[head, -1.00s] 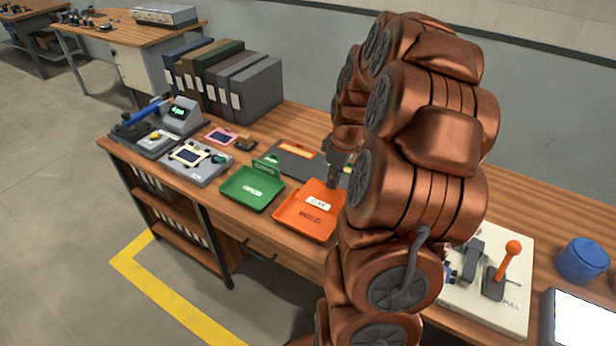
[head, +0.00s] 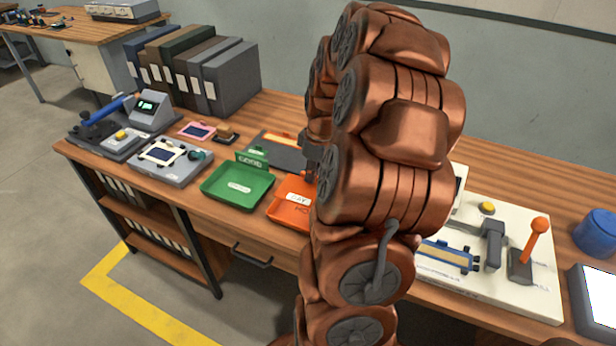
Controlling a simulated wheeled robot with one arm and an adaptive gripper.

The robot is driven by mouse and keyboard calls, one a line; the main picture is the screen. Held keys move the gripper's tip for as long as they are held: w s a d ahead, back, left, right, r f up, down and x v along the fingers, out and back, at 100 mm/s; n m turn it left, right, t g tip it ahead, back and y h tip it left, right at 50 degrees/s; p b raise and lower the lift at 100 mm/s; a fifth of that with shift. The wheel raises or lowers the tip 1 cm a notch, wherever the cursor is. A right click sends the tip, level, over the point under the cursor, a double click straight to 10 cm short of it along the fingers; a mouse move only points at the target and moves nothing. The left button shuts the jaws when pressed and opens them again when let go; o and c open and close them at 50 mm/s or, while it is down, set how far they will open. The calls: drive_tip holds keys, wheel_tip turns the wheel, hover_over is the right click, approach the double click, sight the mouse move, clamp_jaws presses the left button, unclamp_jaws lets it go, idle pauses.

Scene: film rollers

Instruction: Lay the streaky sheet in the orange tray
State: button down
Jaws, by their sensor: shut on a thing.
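The orange tray (head: 287,212) lies on the wooden bench, to the right of the green tray. Its left part shows, with a white label; its right part is hidden behind my copper arm. My gripper (head: 311,174) shows only as a small dark grey piece at the arm's left edge, by the back right of the orange tray. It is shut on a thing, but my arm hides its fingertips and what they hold. I cannot make out the streaky sheet anywhere in view.
A dark mat (head: 272,152) with an orange strip lies behind the trays. Binders (head: 232,80) stand at the back left. A white lever station (head: 535,295) and a blue tub (head: 597,234) are at the right.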

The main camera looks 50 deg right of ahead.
drive_tip(key=shift+f+b, duration=0.4)
drive_tip(key=shift+f, duration=2.5)
drive_tip(key=shift+f+b, duration=0.95)
drive_tip(key=shift+f, duration=0.7)
drive_tip(key=c, duration=1.2)
unclamp_jaws()
drive_tip(key=o, duration=0.5)
drive_tip(key=shift+c, duration=0.2)
drive_tip(key=shift+r+p, duration=0.4)
drive_tip(key=shift+r, duration=3.6)
